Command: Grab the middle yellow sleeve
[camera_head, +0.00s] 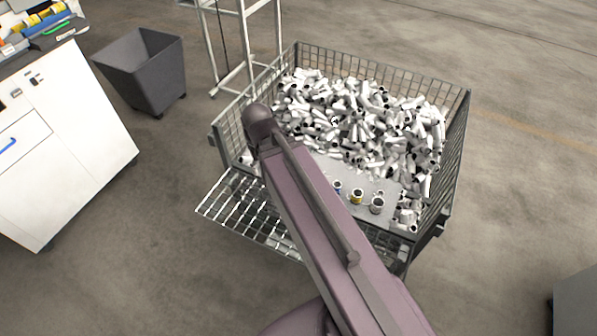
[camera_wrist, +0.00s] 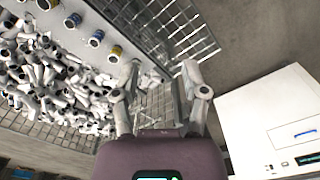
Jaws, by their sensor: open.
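A row of short upright sleeves stands on a grey sheet (camera_head: 325,168) at the front of the wire crate. In the head view a yellow sleeve (camera_head: 357,197) stands between a blue sleeve (camera_head: 338,187) and a grey sleeve (camera_head: 377,206); my arm hides the rest of the row. The wrist view shows a yellow sleeve (camera_wrist: 115,54) nearest my gripper, then a grey one (camera_wrist: 96,39), a blue one (camera_wrist: 73,21) and another yellow one (camera_wrist: 46,4) at the top edge. My gripper (camera_wrist: 159,70) is open and empty, apart from the sleeves. It is hidden in the head view.
The wire crate (camera_head: 462,140) holds a heap of white pipe pieces (camera_head: 345,115) behind the row. Its front mesh flap (camera_head: 232,205) is folded down. A white cabinet (camera_head: 75,140) and a grey bin (camera_head: 145,70) stand left. The floor right is mostly clear.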

